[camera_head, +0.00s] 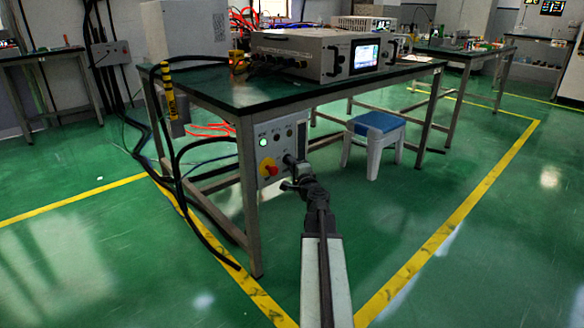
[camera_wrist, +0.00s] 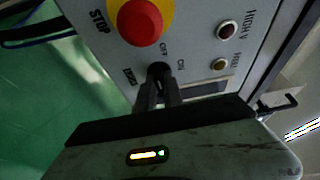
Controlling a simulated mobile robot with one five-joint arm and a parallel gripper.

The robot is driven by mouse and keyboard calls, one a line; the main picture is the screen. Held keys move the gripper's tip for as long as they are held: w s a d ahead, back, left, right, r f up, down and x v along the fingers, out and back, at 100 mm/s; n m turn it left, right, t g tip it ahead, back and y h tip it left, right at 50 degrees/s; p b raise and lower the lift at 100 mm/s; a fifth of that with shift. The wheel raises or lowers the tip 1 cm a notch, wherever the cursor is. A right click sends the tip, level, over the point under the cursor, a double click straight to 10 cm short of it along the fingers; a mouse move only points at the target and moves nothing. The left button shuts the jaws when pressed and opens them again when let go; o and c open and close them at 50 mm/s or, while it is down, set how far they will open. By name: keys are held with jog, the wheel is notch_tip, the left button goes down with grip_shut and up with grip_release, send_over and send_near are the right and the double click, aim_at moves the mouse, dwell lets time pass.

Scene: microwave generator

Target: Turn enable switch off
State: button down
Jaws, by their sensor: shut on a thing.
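The enable switch (camera_wrist: 158,69) is a small black knob on the grey control panel, with OFF and ON printed beside it in the wrist view. My gripper (camera_wrist: 158,86) is shut on this knob, and its dark fingers hide most of it. In the head view my gripper (camera_head: 290,163) reaches the lower right part of the control box (camera_head: 282,138), which hangs under the front of the table. The knob's exact turn is hard to tell behind the fingers.
A red STOP button on a yellow ring (camera_wrist: 141,20) sits close to the switch. Two small round lamps or buttons (camera_wrist: 227,29) are to its right. A table leg (camera_head: 249,200) stands left of the box. Black cables (camera_head: 178,170) hang further left. A blue-topped stool (camera_head: 375,125) stands behind.

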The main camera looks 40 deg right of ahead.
jog(key=shift+a, duration=0.1)
dwell(0.3)
jog(key=c, duration=1.5)
grip_release()
jog(key=shift+o, duration=0.2)
